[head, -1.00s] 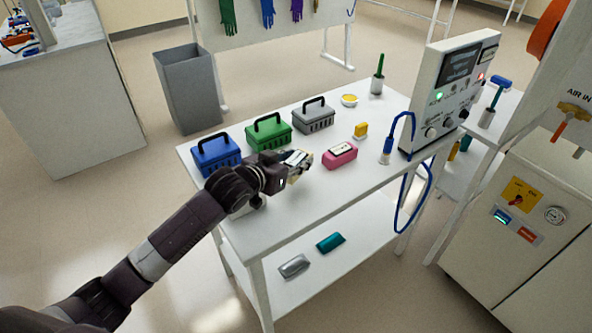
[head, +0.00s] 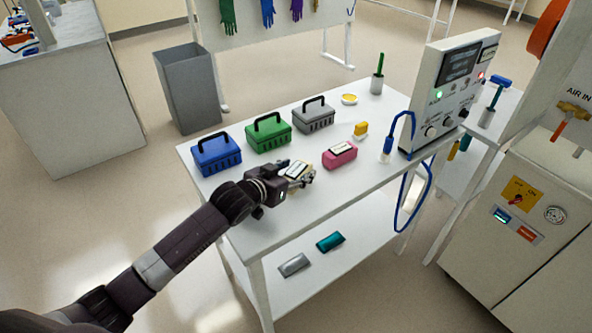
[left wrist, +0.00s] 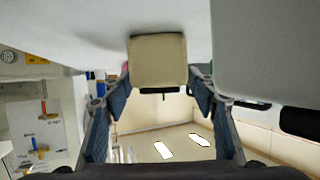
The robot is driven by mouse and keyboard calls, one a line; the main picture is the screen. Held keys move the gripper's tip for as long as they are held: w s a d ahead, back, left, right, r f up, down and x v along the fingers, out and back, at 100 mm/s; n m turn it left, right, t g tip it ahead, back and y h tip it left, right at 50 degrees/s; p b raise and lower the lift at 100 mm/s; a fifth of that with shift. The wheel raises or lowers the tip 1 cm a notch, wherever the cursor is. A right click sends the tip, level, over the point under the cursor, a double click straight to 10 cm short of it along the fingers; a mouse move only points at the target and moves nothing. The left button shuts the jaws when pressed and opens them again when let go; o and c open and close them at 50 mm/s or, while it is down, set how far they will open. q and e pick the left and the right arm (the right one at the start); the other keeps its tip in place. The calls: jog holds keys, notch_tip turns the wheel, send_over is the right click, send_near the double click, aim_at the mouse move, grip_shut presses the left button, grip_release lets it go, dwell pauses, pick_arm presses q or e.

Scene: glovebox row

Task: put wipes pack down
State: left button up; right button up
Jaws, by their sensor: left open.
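A beige wipes pack with a pale label (head: 296,169) is at my left gripper (head: 304,178), near the front edge of the white table (head: 262,226). In the left wrist view, which looks upside down, the beige pack (left wrist: 157,60) stands between the two spread fingers (left wrist: 158,98) and appears to rest against the table surface. The fingers are open, one on each side of it. A pink pack with a pale label (head: 339,155) lies just beyond the gripper, to its right. My right gripper is not in view.
Blue (head: 216,155), green (head: 268,133) and grey (head: 314,116) handled boxes line the table's left side. A yellow object (head: 360,130) and a control unit (head: 452,85) stand to the right. Silver (head: 293,265) and teal (head: 330,242) packs lie on the lower shelf.

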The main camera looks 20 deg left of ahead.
pick_arm(q)
jog(key=v, duration=1.2)
jog(key=shift+r+b, duration=0.2)
jog(key=shift+b, duration=0.1)
